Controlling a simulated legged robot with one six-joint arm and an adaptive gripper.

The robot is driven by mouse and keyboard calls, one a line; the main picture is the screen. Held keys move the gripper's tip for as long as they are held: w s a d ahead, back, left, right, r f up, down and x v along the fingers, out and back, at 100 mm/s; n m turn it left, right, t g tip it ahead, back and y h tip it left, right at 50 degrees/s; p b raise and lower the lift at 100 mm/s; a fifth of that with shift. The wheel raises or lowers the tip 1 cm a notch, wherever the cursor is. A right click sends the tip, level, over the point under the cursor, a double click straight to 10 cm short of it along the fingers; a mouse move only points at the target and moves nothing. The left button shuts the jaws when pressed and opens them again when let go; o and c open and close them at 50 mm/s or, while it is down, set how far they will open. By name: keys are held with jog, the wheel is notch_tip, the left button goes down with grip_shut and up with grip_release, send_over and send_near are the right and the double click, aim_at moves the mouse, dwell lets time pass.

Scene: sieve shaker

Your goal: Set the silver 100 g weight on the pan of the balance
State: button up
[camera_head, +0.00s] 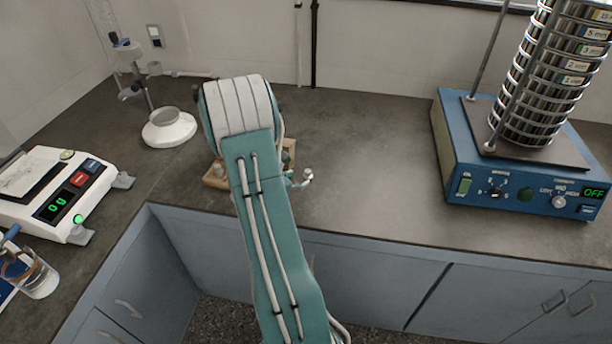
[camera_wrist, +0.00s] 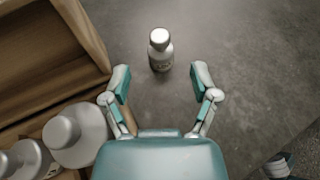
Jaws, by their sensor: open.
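A silver weight with a knobbed top (camera_wrist: 160,55) stands upright on the bare counter in the wrist view; its marking is too small to read. My gripper (camera_wrist: 160,78) is open and empty. The weight is ahead of the gap between its fingertips, with no visible contact. In the head view my arm hides most of the gripper, and I cannot clearly make out this weight. The balance (camera_head: 77,205) is at the far left, its display lit in green. Its dark-edged pan (camera_head: 28,180) shows no weight on its visible part.
A wooden weight box (camera_wrist: 98,38) lies left of the gripper, with larger silver weights (camera_wrist: 78,135) in it. A white round-based stand (camera_head: 168,128) is behind, a glass beaker (camera_head: 35,275) at front left. The blue sieve shaker (camera_head: 520,185) stands right. The counter between is clear.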

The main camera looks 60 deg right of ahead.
jog(key=v, duration=0.6)
jog(key=shift+a, duration=0.1)
